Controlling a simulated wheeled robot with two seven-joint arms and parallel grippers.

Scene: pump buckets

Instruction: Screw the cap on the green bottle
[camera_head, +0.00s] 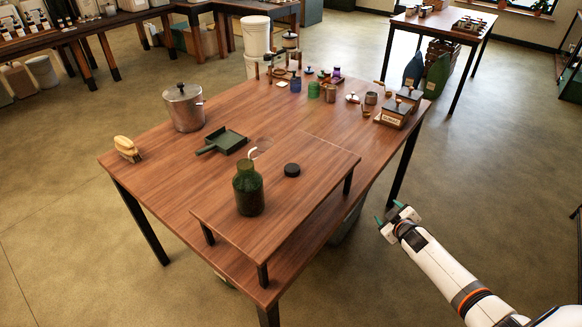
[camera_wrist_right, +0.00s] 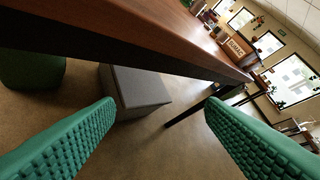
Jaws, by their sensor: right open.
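The green bottle (camera_head: 248,190) stands upright on the low raised shelf on the table, with nothing on its open neck that I can make out as a cap. A round black cap (camera_head: 292,170) lies on the same shelf, to the right of the bottle and apart from it. My right gripper (camera_head: 393,219) is off the table's right side, away from both. Its green padded fingers (camera_wrist_right: 160,135) are spread wide and empty in the right wrist view. My left gripper is not in view.
The raised shelf (camera_head: 290,212) stands on the wooden table (camera_head: 160,190). A metal pot (camera_head: 183,108), a dark green dustpan (camera_head: 222,142) and a brush (camera_head: 127,149) are on the left. Several jars and boxes crowd the far end. A grey box (camera_wrist_right: 135,92) stands under the table.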

